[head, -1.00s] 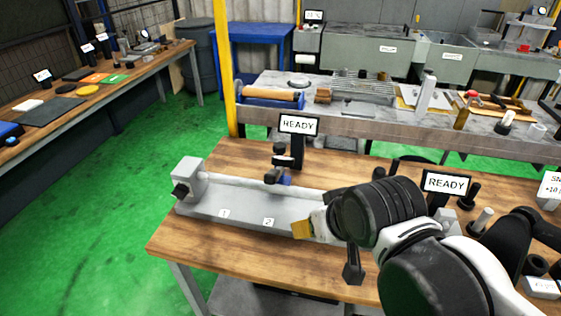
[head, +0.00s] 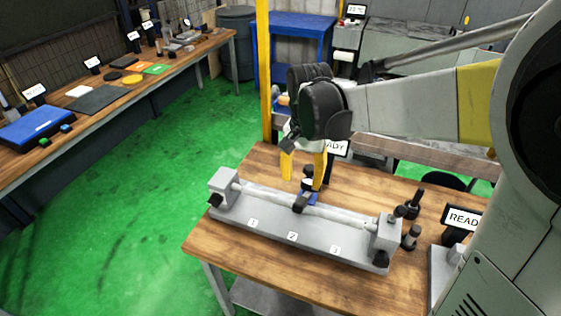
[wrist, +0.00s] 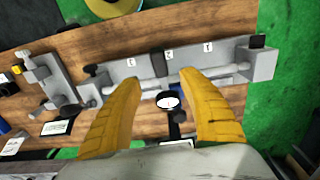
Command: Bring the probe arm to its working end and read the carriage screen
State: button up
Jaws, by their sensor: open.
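A grey fixture (head: 262,222) holds a long pale bar (head: 340,216) between two end blocks, with plates 1, 2 and 3 along its front. A black probe piece (head: 299,206) with a blue part lies across the bar near plate 2. Behind it, a black round head stands on a post, also in the wrist view (wrist: 169,101). The carriage screen (head: 338,147) is partly hidden by my gripper; only "ADY" shows. My gripper (head: 303,180) is open, its yellow fingers pointing down on either side of the black head. In the wrist view (wrist: 158,78) nothing is visibly gripped; contact cannot be told.
Black knobbed posts (head: 412,205) stand right of the fixture. A second screen (head: 463,218) on a stand reads "READ", cut off by my arm. A yellow pole (head: 264,70) rises behind the bench's left end. Green floor (head: 130,230) is open at left.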

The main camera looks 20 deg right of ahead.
aim_at(301, 200)
notch_tip(301, 200, down, 10)
jog(key=shift+f+b, duration=0.2)
jog(key=shift+b, duration=0.9)
jog(key=shift+s, duration=0.1)
grip_shut()
